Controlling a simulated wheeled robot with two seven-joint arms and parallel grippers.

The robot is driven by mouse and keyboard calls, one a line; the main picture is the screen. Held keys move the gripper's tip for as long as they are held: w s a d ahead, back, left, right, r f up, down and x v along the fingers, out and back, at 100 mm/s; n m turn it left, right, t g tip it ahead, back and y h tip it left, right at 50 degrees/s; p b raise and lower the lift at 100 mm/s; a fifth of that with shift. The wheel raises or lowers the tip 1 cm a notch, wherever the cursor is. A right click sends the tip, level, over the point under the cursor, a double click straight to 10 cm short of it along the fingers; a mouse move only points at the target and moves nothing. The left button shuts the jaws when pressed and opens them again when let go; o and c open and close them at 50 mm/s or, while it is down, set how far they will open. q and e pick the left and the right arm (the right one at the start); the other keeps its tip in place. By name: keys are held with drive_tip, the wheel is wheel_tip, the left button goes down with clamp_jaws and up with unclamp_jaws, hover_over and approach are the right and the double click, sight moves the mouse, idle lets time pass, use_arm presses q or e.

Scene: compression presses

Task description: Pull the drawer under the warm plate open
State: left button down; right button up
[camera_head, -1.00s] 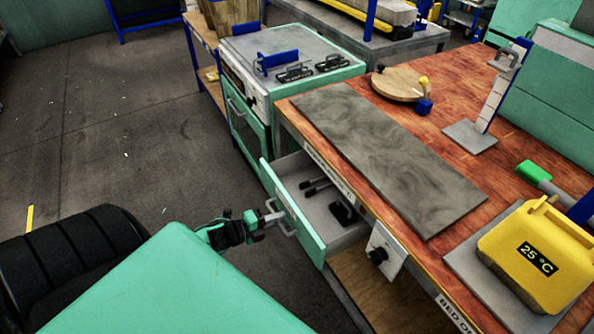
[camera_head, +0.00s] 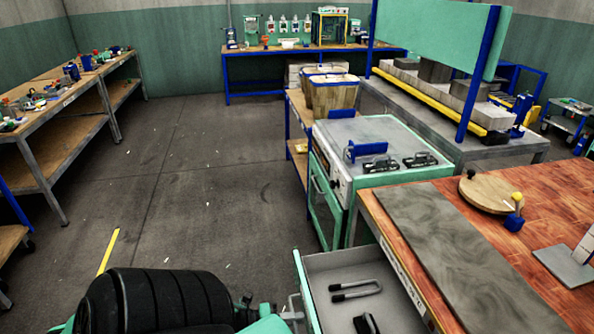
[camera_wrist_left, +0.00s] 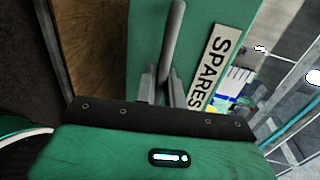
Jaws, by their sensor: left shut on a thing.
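The drawer (camera_head: 345,262) under the grey plate (camera_head: 440,240) on the red-brown table stands well open towards the left. Its green front also shows in the left wrist view (camera_wrist_left: 205,20), with a SPARES label. Inside lie a U-shaped dark tool and another dark piece. My left gripper (camera_head: 291,311) is at the drawer's grey handle, partly cut off by the bottom edge. In the left wrist view, my left fingers (camera_wrist_left: 166,88) are closed around the handle bar (camera_wrist_left: 174,40). My right gripper is not in view.
A green-and-white oven-like unit (camera_head: 375,150) stands just behind the drawer. A round wooden board (camera_head: 492,194) and a small stand (camera_head: 566,265) are on the table. The dark floor (camera_head: 200,220) left of the drawer is clear.

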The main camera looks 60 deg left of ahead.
use_arm(q)
drive_tip(key=c, duration=1.7)
unclamp_jaws()
drive_tip(key=shift+s, duration=0.1)
drive_tip(key=b+v, duration=0.1)
drive_tip(key=v, duration=1.2)
drive_tip(key=shift+s+a, duration=0.2)
drive_tip(key=shift+s, duration=0.1)
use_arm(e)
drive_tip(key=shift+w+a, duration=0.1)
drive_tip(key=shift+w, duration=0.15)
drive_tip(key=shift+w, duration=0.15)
